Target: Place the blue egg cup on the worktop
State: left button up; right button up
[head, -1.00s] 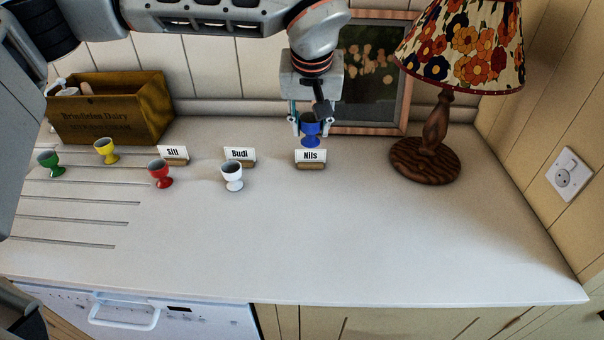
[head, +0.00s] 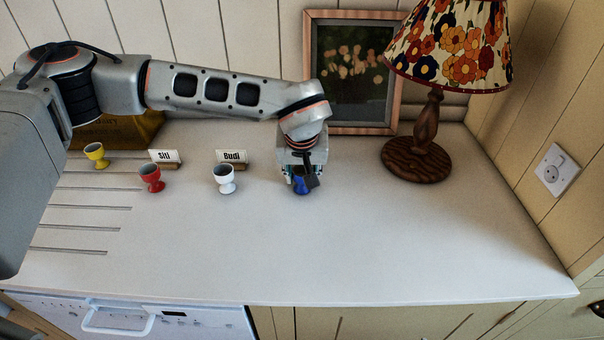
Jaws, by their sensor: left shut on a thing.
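The blue egg cup (head: 301,186) is upright in my left gripper (head: 301,180), at or just above the worktop (head: 330,250). My left gripper points down and is shut on it, hiding much of the cup. The cup is to the right of the white egg cup (head: 225,180), roughly in line with it. The Nils card seen earlier behind this spot is hidden by my gripper. I cannot tell whether the cup's foot touches the worktop. My right gripper is not in view.
A red egg cup (head: 151,179) and a yellow one (head: 96,155) stand to the left. Name cards Siti (head: 165,157) and Budi (head: 232,157) stand behind. A lamp (head: 430,140) and a picture frame (head: 350,125) are at the back right. The front worktop is clear.

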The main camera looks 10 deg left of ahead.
pick_arm(q)
jog(key=o, duration=1.1)
jog(key=shift+f, duration=0.1)
jog(key=shift+r, duration=0.35)
jog(key=v, duration=1.1)
jog(key=shift+s+r+b, duration=0.25)
jog(key=shift+b, duration=0.05)
jog(key=shift+d, duration=0.1)
